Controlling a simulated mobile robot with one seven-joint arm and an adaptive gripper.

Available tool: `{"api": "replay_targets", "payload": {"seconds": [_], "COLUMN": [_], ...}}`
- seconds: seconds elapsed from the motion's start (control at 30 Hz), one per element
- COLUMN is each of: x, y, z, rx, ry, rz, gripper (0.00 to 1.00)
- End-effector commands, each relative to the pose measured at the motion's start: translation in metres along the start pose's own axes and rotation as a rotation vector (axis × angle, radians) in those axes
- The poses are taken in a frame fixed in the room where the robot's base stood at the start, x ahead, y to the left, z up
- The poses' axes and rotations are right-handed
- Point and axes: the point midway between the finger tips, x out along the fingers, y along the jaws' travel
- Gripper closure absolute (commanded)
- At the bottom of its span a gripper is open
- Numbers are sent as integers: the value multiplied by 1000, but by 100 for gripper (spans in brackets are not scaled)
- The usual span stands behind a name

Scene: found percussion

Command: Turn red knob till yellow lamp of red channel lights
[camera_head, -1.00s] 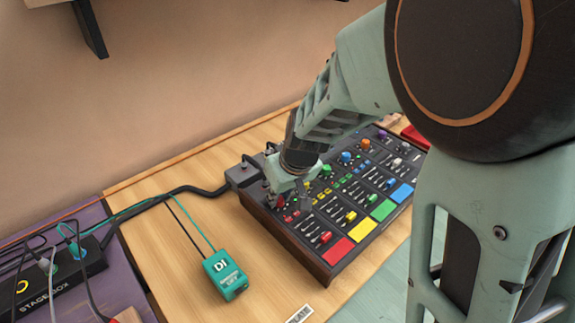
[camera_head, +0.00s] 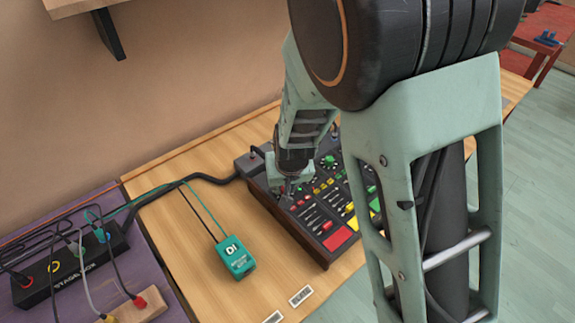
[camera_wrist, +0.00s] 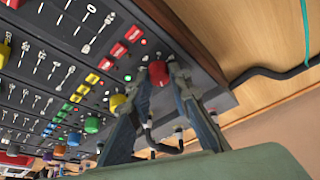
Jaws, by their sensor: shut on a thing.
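The red knob (camera_wrist: 158,73) shows in the wrist view between the two fingertips of my gripper (camera_wrist: 157,78). My gripper is shut on it, with one finger on each side. In the head view my gripper (camera_head: 288,186) is at the left end of the dark mixer (camera_head: 262,200), and the knob is hard to make out there. The red channel has red buttons (camera_wrist: 118,50) and a red pad (camera_head: 340,238). A small green light (camera_wrist: 128,78) shows near the knob. I cannot make out a lit yellow lamp on the red channel.
Yellow (camera_wrist: 117,102) and green knobs (camera_wrist: 92,125) stand in the adjoining channels, close to one finger. A teal DI box (camera_head: 236,258) sits on the wooden table, left of the mixer. A black cable (camera_head: 205,180) runs to the mixer. A stagebox (camera_head: 50,280) is further left.

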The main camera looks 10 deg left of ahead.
Motion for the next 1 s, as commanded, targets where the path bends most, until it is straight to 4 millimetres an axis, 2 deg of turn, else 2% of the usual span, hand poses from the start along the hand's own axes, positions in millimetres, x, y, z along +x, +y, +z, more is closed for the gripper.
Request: {"api": "replay_targets", "payload": {"seconds": [0.03, 0.4, 1.0], "x": [-6, -2, 0], "y": [-1, -2, -2], "z": [-1, -1, 0], "rx": [19, 158, 190], "ry": [-5, -1, 1], "rz": [11, 67, 78], "gripper": [100, 100, 100]}}
